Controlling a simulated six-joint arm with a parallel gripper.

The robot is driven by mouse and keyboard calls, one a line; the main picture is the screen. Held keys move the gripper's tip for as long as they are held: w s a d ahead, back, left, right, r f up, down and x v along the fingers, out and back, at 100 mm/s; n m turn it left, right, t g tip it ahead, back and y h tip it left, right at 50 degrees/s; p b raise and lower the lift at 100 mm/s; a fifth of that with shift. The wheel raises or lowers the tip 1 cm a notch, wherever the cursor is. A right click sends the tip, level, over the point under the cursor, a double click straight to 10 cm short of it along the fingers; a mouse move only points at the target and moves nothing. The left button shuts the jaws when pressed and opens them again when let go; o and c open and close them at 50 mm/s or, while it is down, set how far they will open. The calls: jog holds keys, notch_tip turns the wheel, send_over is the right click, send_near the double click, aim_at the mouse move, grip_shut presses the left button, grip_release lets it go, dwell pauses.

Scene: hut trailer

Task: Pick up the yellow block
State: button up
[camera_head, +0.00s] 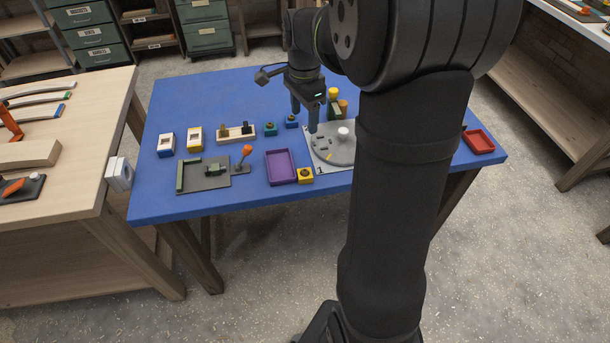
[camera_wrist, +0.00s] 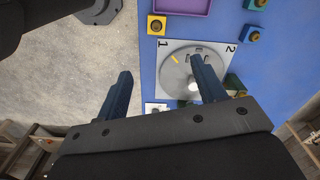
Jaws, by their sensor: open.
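Another yellow block (camera_head: 194,139) with a white and dark opening stands farther left. The frames do not settle which yellow piece is meant. My gripper (camera_head: 304,112) is open and empty above the table, near the disc's left back side; its spread fingers show in the wrist view (camera_wrist: 160,68).
A green piece (camera_head: 334,109) and a yellow round piece (camera_head: 333,93) stand behind the disc. A red tray (camera_head: 479,141) lies right. The table's back left is clear.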

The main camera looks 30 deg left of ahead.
notch_tip(320, 180, down, 3)
jog(key=m, duration=0.4)
send_over(305, 171)
jog(key=f, duration=1.2)
jog(key=shift+w+a, duration=0.2)
jog(key=shift+s+d+f, duration=0.1)
jog(key=shift+f, duration=1.3)
jog(key=shift+s+d+f, duration=0.1)
jog(key=shift+f, duration=1.25)
jog(key=c, duration=1)
jog(key=shift+c, duration=0.4)
